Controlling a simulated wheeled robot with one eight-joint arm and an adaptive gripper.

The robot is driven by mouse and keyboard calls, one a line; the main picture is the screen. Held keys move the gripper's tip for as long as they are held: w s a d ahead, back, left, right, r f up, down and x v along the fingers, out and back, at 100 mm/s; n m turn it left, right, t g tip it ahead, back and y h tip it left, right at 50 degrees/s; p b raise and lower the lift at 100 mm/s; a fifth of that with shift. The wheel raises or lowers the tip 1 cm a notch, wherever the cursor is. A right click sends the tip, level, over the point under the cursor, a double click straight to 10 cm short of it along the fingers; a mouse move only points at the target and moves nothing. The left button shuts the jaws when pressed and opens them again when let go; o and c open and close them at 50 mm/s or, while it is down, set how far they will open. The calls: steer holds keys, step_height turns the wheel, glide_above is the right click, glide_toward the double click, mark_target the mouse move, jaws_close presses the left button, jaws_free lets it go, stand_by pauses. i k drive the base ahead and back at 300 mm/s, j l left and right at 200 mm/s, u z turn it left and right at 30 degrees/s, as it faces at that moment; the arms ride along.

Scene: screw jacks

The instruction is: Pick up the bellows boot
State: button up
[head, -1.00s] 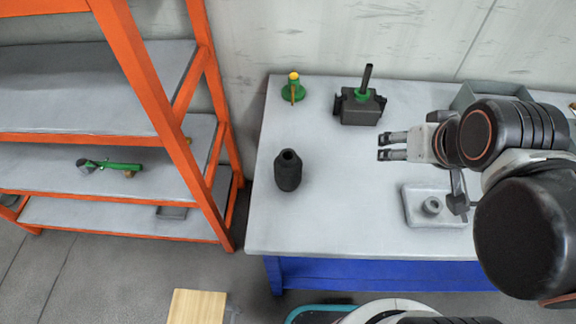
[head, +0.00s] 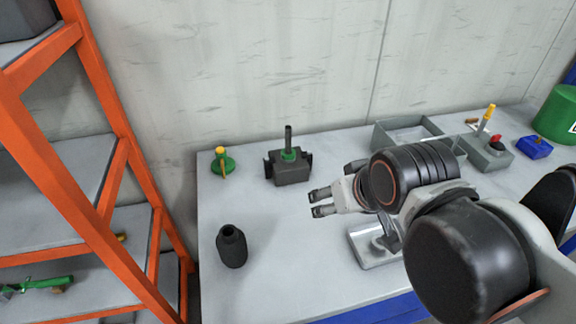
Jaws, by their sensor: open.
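The bellows boot, which I take to be the black hollow bottle-shaped part (head: 231,247), stands upright on the grey tabletop near its left side. Its open top faces up. My gripper (head: 318,202) is open and empty. It is above the table, to the right of the boot and clearly apart from it, with its fingers pointing left. Nothing hides the boot.
A dark screw jack block (head: 289,171) and a green part with a yellow top (head: 223,162) stand behind. A light tray (head: 372,246) lies under my arm. A grey open box (head: 405,133) is at the back. An orange shelf rack (head: 120,165) stands left.

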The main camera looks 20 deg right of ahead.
mark_target(230, 242)
steer(key=k+u, duration=0.1)
steer(key=u, duration=0.3)
steer(key=j+u, duration=0.15)
steer(key=u, duration=0.3)
steer(key=k+j+u, duration=0.1)
steer(key=u, duration=0.3)
steer(key=j+u, duration=0.15)
steer(key=u, duration=0.25)
steer(key=k, duration=0.05)
